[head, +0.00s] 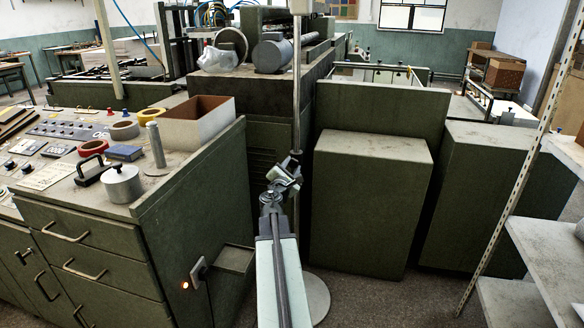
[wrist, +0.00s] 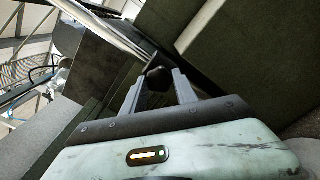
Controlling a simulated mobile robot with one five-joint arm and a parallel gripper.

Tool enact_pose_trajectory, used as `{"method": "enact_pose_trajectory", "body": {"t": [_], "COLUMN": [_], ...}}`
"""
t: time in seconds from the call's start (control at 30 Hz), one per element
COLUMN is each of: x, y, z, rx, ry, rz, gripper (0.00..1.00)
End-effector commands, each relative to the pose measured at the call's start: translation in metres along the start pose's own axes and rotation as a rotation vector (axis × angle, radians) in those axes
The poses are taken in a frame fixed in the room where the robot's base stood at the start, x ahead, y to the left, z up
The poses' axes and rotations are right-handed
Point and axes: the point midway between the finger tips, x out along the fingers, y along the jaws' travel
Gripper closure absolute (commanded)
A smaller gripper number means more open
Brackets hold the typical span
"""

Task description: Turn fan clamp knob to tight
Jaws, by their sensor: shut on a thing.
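The fan clamp knob is a small black knob (wrist: 157,74), seen between my gripper's fingertips in the wrist view. It sits by a slim metal pole, which shows in the wrist view (wrist: 108,34) and in the head view (head: 297,85). My gripper (wrist: 158,82) is shut on the knob, one grey finger on each side. In the head view my gripper (head: 288,172) is at the pole, at the far end of my arm, and hides most of the knob. The knob's marking and how tight it is cannot be seen. The pole's top is out of view.
The pole's round base (head: 317,298) stands on the floor. Green machine panels (head: 370,200) stand close on the right. Grey shelves (head: 540,250) are at far right.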

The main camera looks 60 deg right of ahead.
Motion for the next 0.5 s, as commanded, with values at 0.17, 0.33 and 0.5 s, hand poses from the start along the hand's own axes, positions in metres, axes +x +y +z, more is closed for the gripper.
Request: {"method": "enact_pose_trajectory", "body": {"t": [0.17, 0.33, 0.5], "x": [-0.0003, -0.0004, -0.0004], "y": [-0.0004, -0.0004, -0.0005], "z": [-0.0001, -0.0001, -0.0002], "rx": [-0.151, -0.275, -0.367], "ry": [0.0, 0.0, 0.0], "rz": [-0.001, -0.001, -0.001], "gripper": [1.0, 1.0, 1.0]}}
